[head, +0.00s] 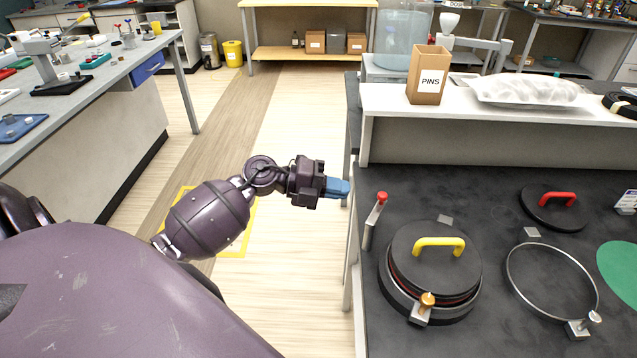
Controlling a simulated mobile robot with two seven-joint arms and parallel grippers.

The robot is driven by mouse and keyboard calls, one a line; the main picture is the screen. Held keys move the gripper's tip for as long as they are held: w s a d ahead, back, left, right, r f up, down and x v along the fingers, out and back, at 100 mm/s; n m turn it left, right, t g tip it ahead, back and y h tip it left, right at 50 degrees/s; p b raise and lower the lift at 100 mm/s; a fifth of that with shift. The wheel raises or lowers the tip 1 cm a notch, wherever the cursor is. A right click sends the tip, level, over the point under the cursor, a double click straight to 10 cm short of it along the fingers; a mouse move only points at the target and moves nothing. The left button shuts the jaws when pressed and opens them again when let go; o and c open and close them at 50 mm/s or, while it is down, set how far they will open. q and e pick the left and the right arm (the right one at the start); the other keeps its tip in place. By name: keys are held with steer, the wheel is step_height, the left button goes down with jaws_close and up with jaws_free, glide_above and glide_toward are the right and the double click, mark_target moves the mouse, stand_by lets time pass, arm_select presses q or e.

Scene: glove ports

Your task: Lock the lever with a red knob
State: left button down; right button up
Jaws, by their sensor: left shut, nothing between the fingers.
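The lever with a red knob (381,199) stands near the left edge of the dark bench, at the upper left of a round port. Its pale arm (370,226) slants up to the knob. The port is covered by a black lid (412,248) with a yellow handle (438,243). An orange-knobbed clamp (423,306) sits at the port's front. My left gripper (345,188) has blue fingers that are shut and empty. In the picture it is just left of the red knob, with a small gap between them. My right gripper is not in view.
A second port ring (511,284) is uncovered on the right, with a silver-knobbed clamp (582,327). A black lid with a red handle (557,198) lies behind it. A raised shelf (385,104) carries a PINS box (428,76). The floor left of the bench is clear.

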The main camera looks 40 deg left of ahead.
mark_target(378, 207)
arm_select(q)
steer(key=x, duration=0.6)
steer(key=shift+p, duration=0.3)
steer(key=shift+f, duration=0.1)
